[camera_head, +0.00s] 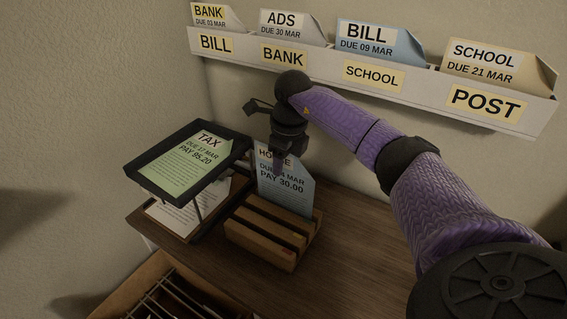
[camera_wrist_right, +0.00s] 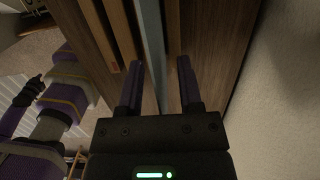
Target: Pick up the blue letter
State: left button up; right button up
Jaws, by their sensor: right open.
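The blue letter (camera_head: 284,192), marked HOME and PAY 30.00, stands upright in a slotted wooden holder (camera_head: 262,244) on the desk. My right gripper (camera_head: 277,168) comes down over the letter's top and hides part of its heading. In the right wrist view the right gripper (camera_wrist_right: 159,72) is open, with one finger on each side of the letter's thin edge (camera_wrist_right: 153,42). A gap shows on both sides, so the fingers do not appear to press on it. My left gripper cannot be made out.
A black stand (camera_head: 160,182) with a green TAX letter (camera_head: 195,160) is left of the holder, with a sheet (camera_head: 180,215) beneath. A wall rack (camera_head: 320,68) with several letters, including a light blue BILL one (camera_head: 385,45), runs behind. Desk to the holder's right is clear.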

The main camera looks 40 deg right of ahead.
grip_shut()
pick_arm(q)
jog(key=shift+w, duration=0.4)
pick_arm(e)
jog(key=shift+r, duration=0.15)
